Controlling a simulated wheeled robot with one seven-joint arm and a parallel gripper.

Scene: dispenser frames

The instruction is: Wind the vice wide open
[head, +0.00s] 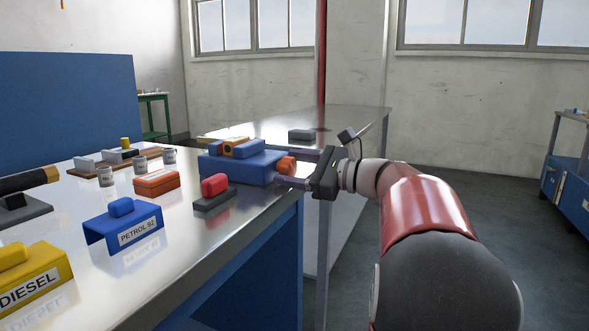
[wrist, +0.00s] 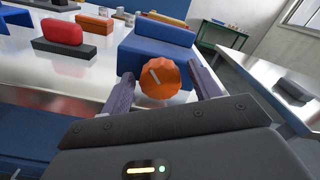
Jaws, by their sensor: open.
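The vice is a blue block (head: 240,166) near the right edge of the metal bench, with orange parts (head: 236,149) on top. Its orange ridged knob (head: 286,166) faces my gripper (head: 290,180). In the wrist view the knob (wrist: 159,79) carries a pale line that tilts up to the left. My gripper (wrist: 163,90) is open, with one purple finger on each side of the knob. I cannot tell whether the fingers touch it. The blue vice body (wrist: 158,50) stands behind the knob.
A red-topped block (head: 215,188), an orange box (head: 157,183), several grey cups (head: 140,164), a blue PETROL 92 holder (head: 122,225) and a yellow DIESEL holder (head: 30,280) stand on the bench. A second table (head: 340,118) stands behind. Open floor lies at right.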

